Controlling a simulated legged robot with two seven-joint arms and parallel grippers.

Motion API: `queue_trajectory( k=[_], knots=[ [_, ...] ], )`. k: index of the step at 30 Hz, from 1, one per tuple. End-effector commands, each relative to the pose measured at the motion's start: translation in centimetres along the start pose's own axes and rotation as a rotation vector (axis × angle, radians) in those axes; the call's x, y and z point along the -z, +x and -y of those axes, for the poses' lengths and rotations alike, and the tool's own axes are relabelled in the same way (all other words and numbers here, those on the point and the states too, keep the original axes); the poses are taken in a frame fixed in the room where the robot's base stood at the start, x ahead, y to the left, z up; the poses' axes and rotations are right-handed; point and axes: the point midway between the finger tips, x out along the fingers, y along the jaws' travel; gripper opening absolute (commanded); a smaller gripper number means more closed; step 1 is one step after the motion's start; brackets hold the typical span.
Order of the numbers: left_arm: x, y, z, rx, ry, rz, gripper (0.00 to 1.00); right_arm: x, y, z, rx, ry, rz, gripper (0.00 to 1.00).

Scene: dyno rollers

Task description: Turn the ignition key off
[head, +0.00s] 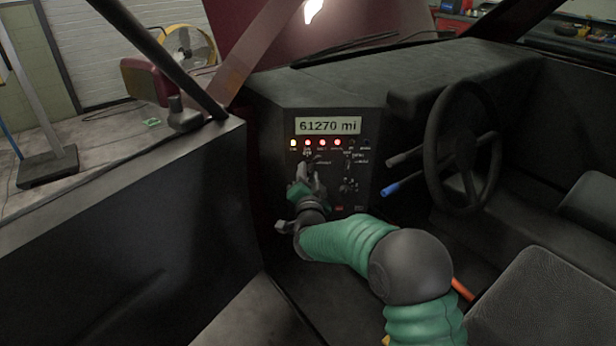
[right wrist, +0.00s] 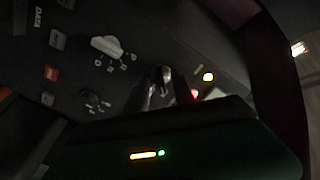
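The dash panel (head: 362,205) carries a lit display (head: 328,126) reading 61270 mi. Lit lamps, mostly red, sit in a row below it. My right gripper (head: 313,168) reaches up to the panel's left part, just under the lamps, at a small control there. In the right wrist view the fingers (right wrist: 158,90) stand at the panel around or beside a small dark shape, possibly the ignition key. The key itself is not clear in either view, and the dark picture does not show whether the fingers are closed on it. My left gripper is out of view.
A white selector knob (right wrist: 106,46) and another dark knob (right wrist: 92,97) sit close to the gripper. The steering wheel (head: 432,150), with a blue-tipped lever (head: 390,189), is to the right. The black door (head: 130,235) stands at the left.

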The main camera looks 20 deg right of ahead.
Motion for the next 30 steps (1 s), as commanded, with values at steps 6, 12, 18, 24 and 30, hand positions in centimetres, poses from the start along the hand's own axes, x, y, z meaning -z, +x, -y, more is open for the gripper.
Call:
queue_trajectory(
  k=[6, 12, 18, 24, 30],
  knots=[
    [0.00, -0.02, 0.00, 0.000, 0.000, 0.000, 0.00, 0.02, 0.01, 0.00, 0.000, 0.000, 0.000, 0.28],
    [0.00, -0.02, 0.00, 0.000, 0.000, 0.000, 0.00, 0.02, -0.01, 0.00, 0.000, 0.000, 0.000, 0.02],
    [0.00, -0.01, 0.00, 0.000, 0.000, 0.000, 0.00, 0.01, -0.02, -0.04, -0.001, 0.000, 0.000, 0.00],
    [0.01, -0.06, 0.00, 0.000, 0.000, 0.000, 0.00, 0.00, -0.03, -0.05, -0.002, -0.005, 0.000, 0.00],
    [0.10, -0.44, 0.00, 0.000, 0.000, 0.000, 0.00, 0.03, -0.04, -0.01, -0.002, -0.053, 0.001, 0.00]
  ],
)
